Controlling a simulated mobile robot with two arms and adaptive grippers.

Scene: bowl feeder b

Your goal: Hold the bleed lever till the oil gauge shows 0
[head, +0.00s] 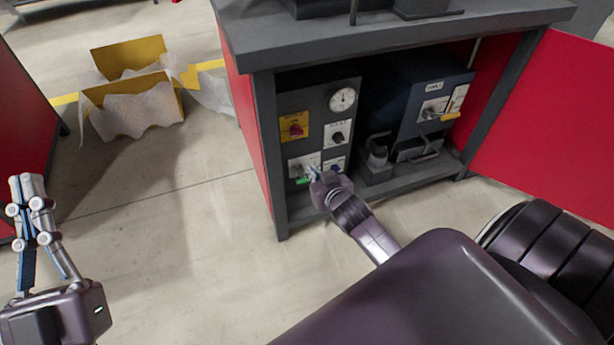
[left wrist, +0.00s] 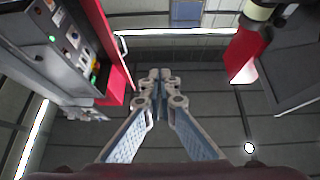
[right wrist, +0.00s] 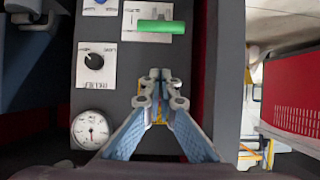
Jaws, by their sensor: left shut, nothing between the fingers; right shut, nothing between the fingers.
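A lever with a green handle (head: 303,181) sits low on the grey panel in the open cabinet; it also shows in the right wrist view (right wrist: 162,26). A lever with a yellow handle (head: 450,117) is on the blue unit to the right. I cannot read which is the bleed lever. A round white gauge (head: 343,99) is at the panel's top; its needle points roughly up, figures too small to read. My right gripper (head: 314,172) is shut and empty close to the green handle, apart from it in the right wrist view. My left gripper (head: 27,186) is shut and empty over the floor.
The panel also holds a red knob on a yellow plate (head: 295,126), a black knob (head: 338,133) and a blue knob (head: 335,165). An open red door (head: 550,130) stands at the right.

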